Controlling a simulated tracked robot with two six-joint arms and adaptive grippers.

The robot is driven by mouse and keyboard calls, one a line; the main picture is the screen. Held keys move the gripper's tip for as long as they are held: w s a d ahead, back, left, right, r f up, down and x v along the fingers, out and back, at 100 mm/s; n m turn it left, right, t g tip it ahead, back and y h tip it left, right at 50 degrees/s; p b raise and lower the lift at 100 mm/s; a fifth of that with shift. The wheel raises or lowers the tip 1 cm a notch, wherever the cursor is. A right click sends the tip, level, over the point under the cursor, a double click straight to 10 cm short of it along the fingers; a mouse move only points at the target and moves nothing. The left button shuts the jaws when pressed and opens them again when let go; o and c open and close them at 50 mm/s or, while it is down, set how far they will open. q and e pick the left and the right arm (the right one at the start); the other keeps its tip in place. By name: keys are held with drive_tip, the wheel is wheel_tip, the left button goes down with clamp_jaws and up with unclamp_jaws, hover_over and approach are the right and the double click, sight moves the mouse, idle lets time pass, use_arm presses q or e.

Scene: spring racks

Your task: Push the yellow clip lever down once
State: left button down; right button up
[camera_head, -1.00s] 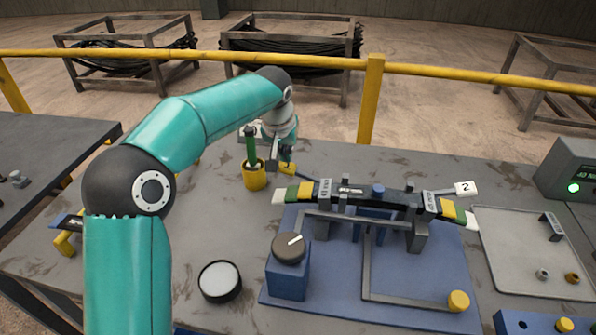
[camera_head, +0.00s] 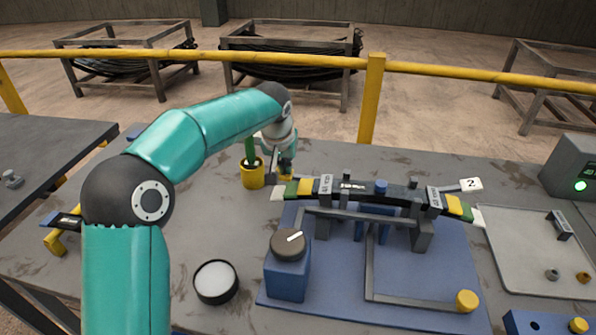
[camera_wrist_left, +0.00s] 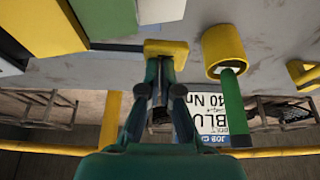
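The yellow clip lever (camera_head: 286,177) is at the far left end of the striped bar on the blue fixture, partly hidden by my left gripper. It also shows in the left wrist view (camera_wrist_left: 166,47), right at my fingertips. My left gripper (camera_head: 284,167) points down over the lever. In the left wrist view its fingers (camera_wrist_left: 160,66) are close together with nothing seen between them, and the tips appear to meet the lever's edge; I cannot tell contact for sure. My right gripper is not in view.
A yellow cup (camera_head: 252,174) with a green handle stands just left of the gripper. The blue fixture (camera_head: 340,285) carries a knob box (camera_head: 287,270) and a striped bar. A round white-topped pad (camera_head: 216,281) is nearer. A grey tray (camera_head: 510,265) lies right. A yellow rail runs behind.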

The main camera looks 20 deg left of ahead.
use_arm(q)
drive_tip(key=shift+f+b, duration=0.3)
drive_tip(key=shift+f, duration=0.4)
wheel_tip(320, 180, up, 10)
drive_tip(key=p, duration=0.9)
drive_tip(key=shift+r, duration=0.25)
drive_tip(key=shift+f, duration=0.1)
